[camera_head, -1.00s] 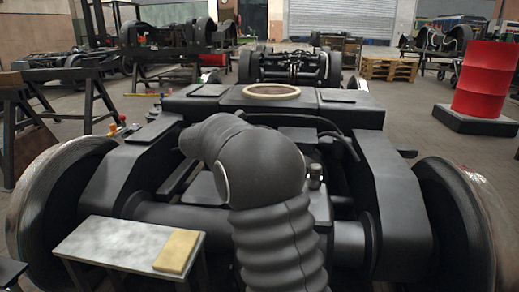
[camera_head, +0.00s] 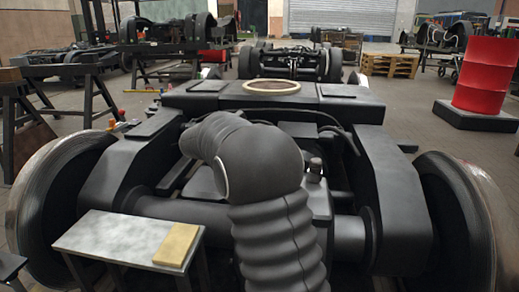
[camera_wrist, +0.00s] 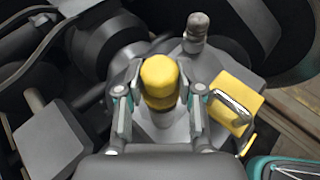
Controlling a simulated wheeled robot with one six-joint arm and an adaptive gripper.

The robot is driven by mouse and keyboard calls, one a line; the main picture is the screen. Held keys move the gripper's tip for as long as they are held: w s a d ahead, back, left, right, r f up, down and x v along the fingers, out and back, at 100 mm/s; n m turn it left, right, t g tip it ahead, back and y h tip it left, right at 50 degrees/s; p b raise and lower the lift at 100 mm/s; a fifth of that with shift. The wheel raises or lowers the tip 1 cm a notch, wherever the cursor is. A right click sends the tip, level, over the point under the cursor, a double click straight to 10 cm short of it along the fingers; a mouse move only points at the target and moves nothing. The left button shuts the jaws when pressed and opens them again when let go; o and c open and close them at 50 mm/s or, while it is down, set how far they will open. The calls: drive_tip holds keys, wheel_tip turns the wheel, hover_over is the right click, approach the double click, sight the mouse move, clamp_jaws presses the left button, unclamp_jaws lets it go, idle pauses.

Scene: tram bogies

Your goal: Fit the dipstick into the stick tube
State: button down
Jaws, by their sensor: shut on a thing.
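The dipstick (camera_wrist: 160,82) shows in the wrist view as a yellow, rounded, stepped head between my two fingers. My gripper (camera_wrist: 160,97) is shut on it, with one finger on each side. The dipstick's rod is hidden below its head. A light grey round part lies just under the head; I cannot tell whether it is the stick tube or whether the dipstick is in it. In the head view my dark arm hides the gripper and the dipstick.
A grey capped fitting (camera_wrist: 196,32) stands just beyond the gripper, and a yellow part with a metal handle (camera_wrist: 232,103) is close on its right. The dark bogie frame (camera_head: 400,190) and its wheels surround the arm. A small table (camera_head: 115,238) stands front left.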

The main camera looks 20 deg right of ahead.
drive_tip(key=shift+f+b, duration=0.3)
drive_tip(key=shift+f, duration=0.55)
drive_tip(key=c, duration=0.7)
unclamp_jaws()
drive_tip(key=shift+o, duration=0.2)
drive_tip(key=v, duration=1.2)
